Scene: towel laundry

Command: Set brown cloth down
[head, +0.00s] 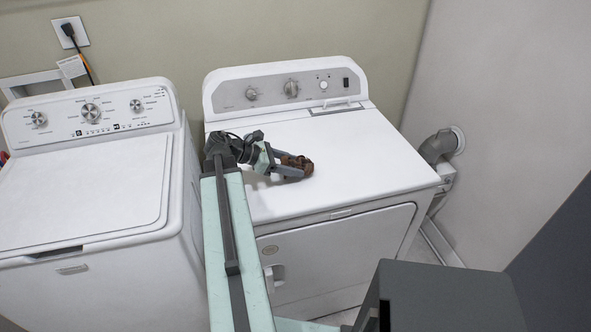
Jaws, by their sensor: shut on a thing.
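The brown cloth (297,163) is a small crumpled bundle at the tip of my gripper (294,168). My gripper is shut on it, with the cloth bunched between and above the fingers. Both are over the front left part of the white dryer's top (360,150). The cloth is at or just above that surface; I cannot tell whether it touches. My arm reaches in from the front and bends to the right at the wrist.
A white washer (85,190) with a closed lid stands at the left, with a narrow gap beside the dryer. The dryer's control panel (290,88) rises at the back. Its top is clear to the right. A grey vent duct (437,147) is at the right wall.

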